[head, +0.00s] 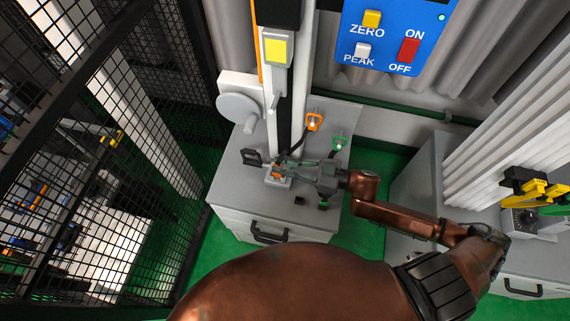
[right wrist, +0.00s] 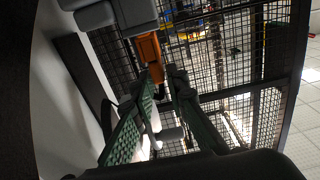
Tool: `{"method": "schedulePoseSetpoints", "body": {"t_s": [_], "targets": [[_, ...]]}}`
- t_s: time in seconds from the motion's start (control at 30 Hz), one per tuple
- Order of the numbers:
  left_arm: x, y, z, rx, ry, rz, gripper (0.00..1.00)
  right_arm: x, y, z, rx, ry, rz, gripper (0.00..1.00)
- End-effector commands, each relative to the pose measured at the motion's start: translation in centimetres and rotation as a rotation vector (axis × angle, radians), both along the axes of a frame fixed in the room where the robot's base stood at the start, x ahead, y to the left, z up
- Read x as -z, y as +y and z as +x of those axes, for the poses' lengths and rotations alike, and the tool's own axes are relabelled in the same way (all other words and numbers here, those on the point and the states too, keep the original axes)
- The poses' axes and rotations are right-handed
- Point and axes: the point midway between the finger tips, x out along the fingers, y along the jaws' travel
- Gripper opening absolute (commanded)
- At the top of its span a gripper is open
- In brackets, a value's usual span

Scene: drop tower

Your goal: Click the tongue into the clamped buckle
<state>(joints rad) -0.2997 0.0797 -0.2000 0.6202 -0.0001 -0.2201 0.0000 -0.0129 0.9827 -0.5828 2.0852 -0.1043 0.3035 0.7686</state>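My right gripper (head: 278,163) reaches in from the right over the grey bench top, close above a small grey block with an orange part (head: 276,174). I take the orange part for the clamped buckle, but it is small and partly covered by the gripper. In the right wrist view an orange piece (right wrist: 149,52) lies just beyond the fingertips, under a grey block. I cannot tell the tongue apart clearly; a thin curved piece shows beside the left finger. My left gripper is not in view.
An orange clip (head: 314,121) and a green clip (head: 338,143) stand behind the gripper on the bench (head: 228,186). The tower column and a grey wheel (head: 238,107) rise close behind. A black mesh fence (head: 95,150) is at left; yellow parts (head: 535,188) sit at right.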

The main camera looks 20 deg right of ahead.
Motion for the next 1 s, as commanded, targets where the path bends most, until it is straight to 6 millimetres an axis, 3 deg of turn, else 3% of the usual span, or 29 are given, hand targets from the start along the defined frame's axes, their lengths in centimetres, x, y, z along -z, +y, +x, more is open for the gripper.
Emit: {"method": "schedulePoseSetpoints", "body": {"t_s": [0.2,0.57,1.0], "targets": [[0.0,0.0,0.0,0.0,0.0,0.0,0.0,0.0,0.0,0.0,0.0,0.0,0.0,0.3],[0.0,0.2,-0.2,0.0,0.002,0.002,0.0,0.0,-0.6,-0.3,0.001,0.001,-0.001,0.3],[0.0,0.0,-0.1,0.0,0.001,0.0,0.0,0.2,-7.3,-5.1,0.002,0.004,-0.002,0.3]]}}
